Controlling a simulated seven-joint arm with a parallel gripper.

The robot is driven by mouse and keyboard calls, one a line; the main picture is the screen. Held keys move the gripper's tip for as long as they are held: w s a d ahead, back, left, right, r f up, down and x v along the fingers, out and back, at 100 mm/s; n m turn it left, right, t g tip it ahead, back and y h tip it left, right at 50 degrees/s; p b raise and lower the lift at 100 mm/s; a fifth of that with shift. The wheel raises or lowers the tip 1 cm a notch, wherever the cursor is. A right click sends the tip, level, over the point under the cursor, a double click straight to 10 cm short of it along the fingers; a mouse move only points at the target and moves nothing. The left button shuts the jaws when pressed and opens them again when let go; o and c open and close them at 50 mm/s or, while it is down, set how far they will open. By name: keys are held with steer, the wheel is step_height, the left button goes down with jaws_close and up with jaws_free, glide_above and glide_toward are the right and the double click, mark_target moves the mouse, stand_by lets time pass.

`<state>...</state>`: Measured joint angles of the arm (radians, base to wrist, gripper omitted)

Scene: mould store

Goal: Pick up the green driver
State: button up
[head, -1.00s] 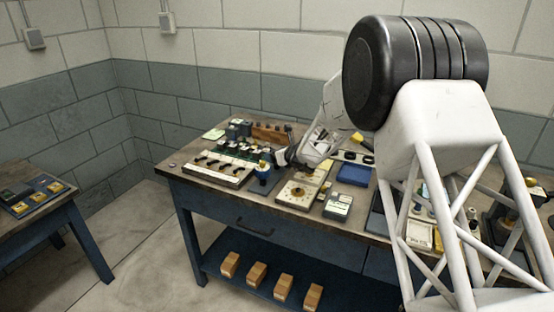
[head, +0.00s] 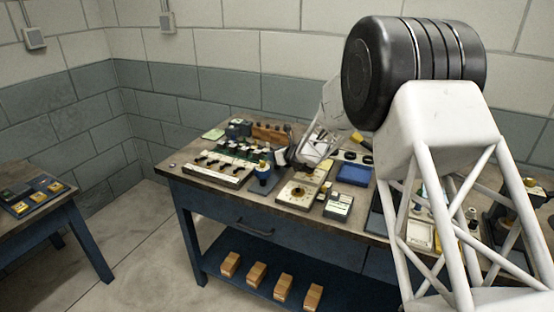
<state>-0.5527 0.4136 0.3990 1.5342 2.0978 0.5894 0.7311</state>
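The bench (head: 205,182) carries a pale rack (head: 215,171) with a row of dark tools. Dark green shapes (head: 232,151) show just behind it, too small for me to pick out a green driver for certain. My gripper (head: 300,162) is at the end of my white arm, low over the middle of the bench, right of the rack. Its fingers are small and partly hidden among the items there, so I cannot see whether they are open or hold anything.
Wooden blocks (head: 256,273) lie on the lower shelf. My arm hides the bench's right part.

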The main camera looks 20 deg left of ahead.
steer(key=shift+r, duration=0.1)
steer(key=shift+r, duration=0.75)
step_height(320, 180, up, 2)
steer(key=shift+r, duration=0.1)
steer(key=s+d, duration=0.3)
steer(key=s, duration=0.1)
steer(key=s+d, duration=0.3)
steer(key=s, duration=0.1)
steer(key=s+d+r, duration=0.1)
steer(key=s+d, duration=0.2)
steer(key=s, duration=0.2)
steer(key=shift+d, duration=0.15)
